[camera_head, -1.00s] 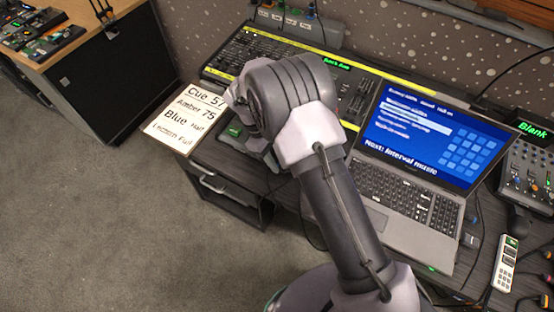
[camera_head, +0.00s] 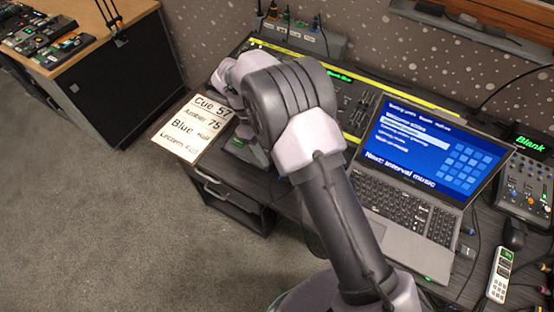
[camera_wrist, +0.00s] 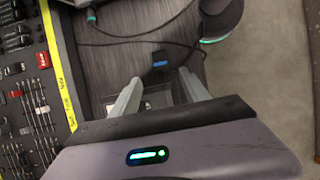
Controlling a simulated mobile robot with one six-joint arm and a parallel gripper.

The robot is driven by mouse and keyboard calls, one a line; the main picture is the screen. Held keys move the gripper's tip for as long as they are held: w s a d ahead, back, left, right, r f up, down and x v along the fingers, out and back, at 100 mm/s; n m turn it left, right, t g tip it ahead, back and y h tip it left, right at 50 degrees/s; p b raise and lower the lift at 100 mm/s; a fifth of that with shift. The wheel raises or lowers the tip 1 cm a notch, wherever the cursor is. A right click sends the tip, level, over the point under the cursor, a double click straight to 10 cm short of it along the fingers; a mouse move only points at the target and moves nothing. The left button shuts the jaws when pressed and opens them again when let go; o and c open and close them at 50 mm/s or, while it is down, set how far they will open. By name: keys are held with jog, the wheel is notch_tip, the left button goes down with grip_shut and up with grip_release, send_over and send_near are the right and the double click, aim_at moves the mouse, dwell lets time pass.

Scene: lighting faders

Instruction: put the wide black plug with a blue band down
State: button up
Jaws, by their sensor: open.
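The wide black plug with a blue band (camera_wrist: 160,59) lies on the dark wood-grain desk (camera_wrist: 128,55) in the wrist view, just beyond my fingertips. My gripper (camera_wrist: 158,76) is open, with one finger on each side of the line to the plug and nothing held between them. The plug looks apart from both fingers. In the head view my own arm covers the gripper, and I cannot make out the plug there.
The lighting console (camera_wrist: 28,100) with its yellow edge lies left in the wrist view. A thin cable loops near the plug. In the head view, a laptop (camera_head: 405,205) stands right of my arm and a cue sheet (camera_head: 193,128) lies left.

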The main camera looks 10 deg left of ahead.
jog(key=s+d+r+m+t+y, duration=0.15)
jog(key=d+r+m, duration=0.35)
jog(key=r, duration=0.7)
jog(key=s+d+r+m+t+y, duration=0.1)
jog(key=s+d+r+m+y, duration=0.2)
jog(key=d+r, duration=0.65)
jog(key=s+d+r+m+t, duration=0.1)
jog(key=s+d+m, duration=0.1)
jog(key=s, duration=0.3)
jog(key=s+d+r+m+t+y, duration=0.1)
jog(key=s+d+r+m+t, duration=0.1)
jog(key=s+m, duration=0.3)
jog(key=s+d+r+m+t+y+b, duration=0.1)
jog(key=s+d+r+m+t, duration=0.1)
jog(key=s, duration=0.5)
jog(key=shift+d+r+m, duration=0.25)
jog(key=shift+d+m, duration=0.15)
jog(key=shift+m, duration=0.3)
